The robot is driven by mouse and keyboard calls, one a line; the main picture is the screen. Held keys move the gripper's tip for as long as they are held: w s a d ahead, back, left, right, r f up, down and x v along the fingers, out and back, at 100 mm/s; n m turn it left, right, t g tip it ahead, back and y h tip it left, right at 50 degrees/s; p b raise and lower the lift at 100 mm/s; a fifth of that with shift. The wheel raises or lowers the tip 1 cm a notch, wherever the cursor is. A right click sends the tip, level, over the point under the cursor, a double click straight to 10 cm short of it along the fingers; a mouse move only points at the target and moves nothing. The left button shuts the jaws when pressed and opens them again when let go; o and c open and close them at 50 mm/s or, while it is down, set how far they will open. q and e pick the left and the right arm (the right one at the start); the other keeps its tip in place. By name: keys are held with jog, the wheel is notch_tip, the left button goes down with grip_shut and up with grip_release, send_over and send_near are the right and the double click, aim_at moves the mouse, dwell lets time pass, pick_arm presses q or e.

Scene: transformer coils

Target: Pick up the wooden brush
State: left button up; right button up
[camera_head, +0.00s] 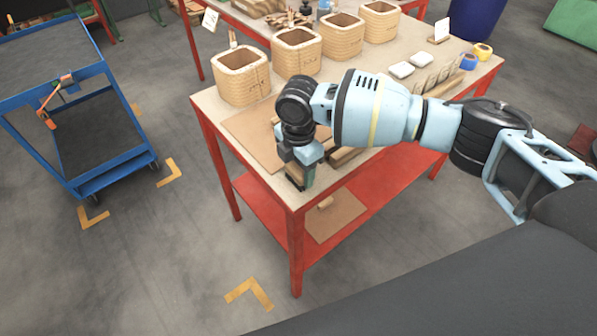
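My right arm reaches in from the right over the worktable (215,108). My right gripper (297,178) points down at the table's near corner. A small brownish piece shows between or just behind its fingers, with dark green at the tips; I cannot tell whether this is the wooden brush or whether the fingers are shut on it. I cannot pick out the wooden brush for certain elsewhere; the gripper and arm hide part of the tabletop. My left gripper is not in view.
Several wooden coil boxes (241,86) stand along the table's back. Wooden strips (345,156) lie beside the arm. Tape rolls (482,52) are at the right end. The red lower shelf holds a brown board (335,222). A blue cart (115,178) stands left; the floor between is clear.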

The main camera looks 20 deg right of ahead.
aim_at(299, 168)
jog(key=c, duration=0.4)
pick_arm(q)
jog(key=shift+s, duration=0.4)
pick_arm(e)
jog(key=shift+c, duration=0.2)
